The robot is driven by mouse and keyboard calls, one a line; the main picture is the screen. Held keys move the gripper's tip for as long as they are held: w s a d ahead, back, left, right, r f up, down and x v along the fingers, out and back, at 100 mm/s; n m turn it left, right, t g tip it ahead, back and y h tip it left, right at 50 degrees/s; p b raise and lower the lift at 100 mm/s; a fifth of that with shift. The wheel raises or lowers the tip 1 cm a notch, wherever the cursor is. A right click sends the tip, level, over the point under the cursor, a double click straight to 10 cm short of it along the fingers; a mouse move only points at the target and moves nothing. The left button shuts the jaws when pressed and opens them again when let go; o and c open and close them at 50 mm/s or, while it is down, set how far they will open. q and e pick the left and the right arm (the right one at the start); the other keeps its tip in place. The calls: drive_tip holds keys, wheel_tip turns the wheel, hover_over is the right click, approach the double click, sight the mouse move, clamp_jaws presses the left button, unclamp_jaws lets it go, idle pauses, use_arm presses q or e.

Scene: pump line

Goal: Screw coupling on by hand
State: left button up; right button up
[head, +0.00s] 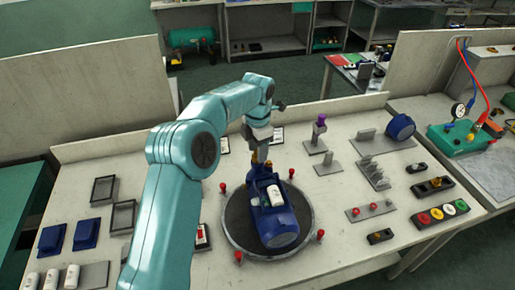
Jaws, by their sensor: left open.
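My left arm reaches over the bench, and my left gripper (259,155) points down just behind the blue motor or pump (280,228). The gripper is open. The blue unit lies on a dark round turntable (238,226) and carries a white box (274,194) on top. My right gripper is not in view.
Red-knobbed posts ring the turntable. A purple-topped part (320,121) stands on a block at the back. Grey brackets (374,172), a second blue motor (400,127) and a coloured button box (440,214) are to the right. Blue boxes (52,238) and dark trays lie left.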

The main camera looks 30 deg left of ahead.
use_arm(q)
drive_tip(key=shift+n, duration=0.5)
drive_tip(key=shift+a, duration=0.1)
drive_tip(key=shift+c, duration=0.4)
clamp_jaws()
